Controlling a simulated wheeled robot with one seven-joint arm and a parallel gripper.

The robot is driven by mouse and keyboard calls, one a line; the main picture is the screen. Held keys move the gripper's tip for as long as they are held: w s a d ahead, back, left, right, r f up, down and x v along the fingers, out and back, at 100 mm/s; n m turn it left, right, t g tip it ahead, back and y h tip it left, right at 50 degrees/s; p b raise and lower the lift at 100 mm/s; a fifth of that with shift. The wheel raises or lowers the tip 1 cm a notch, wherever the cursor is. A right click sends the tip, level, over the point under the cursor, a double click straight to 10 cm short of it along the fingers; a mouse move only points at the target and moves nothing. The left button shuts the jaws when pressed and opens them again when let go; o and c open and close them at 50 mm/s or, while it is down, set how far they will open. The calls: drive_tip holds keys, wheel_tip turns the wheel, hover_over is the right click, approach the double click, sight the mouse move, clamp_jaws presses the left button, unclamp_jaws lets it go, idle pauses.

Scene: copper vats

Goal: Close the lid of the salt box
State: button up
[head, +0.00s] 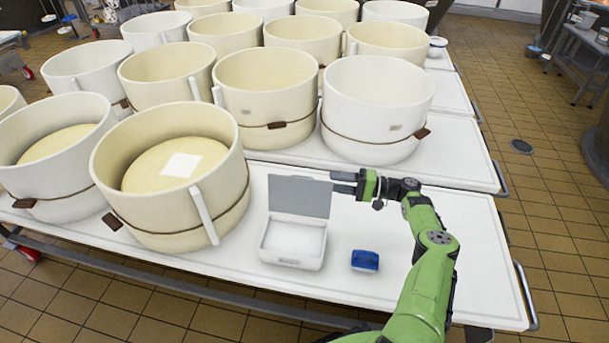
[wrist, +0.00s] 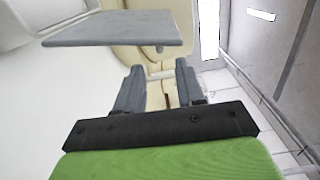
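The salt box (head: 292,263) is a white box with pale contents on the near table. Its grey lid (head: 300,196) stands raised, roughly upright, at the back of the box. My gripper (head: 334,182) is just right of the lid's upper right edge, fingers pointing left. In the wrist view my gripper (wrist: 158,82) has its two fingers apart with nothing between them. The lid (wrist: 118,30) shows there as a grey panel beyond the fingertips, to the upper left. I cannot tell whether a fingertip touches the lid.
A small blue-topped container (head: 365,261) stands right of the box. A large cream tub (head: 172,180) with a white sheet in it stands to the left. A white tub (head: 376,108) stands behind my gripper. The white tabletop (head: 455,225) right of my arm is clear.

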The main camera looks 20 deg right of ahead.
sight(305, 179)
drive_tip(key=x, duration=1)
drive_tip(key=shift+a, duration=0.1)
clamp_jaws()
drive_tip(key=shift+f, duration=0.1)
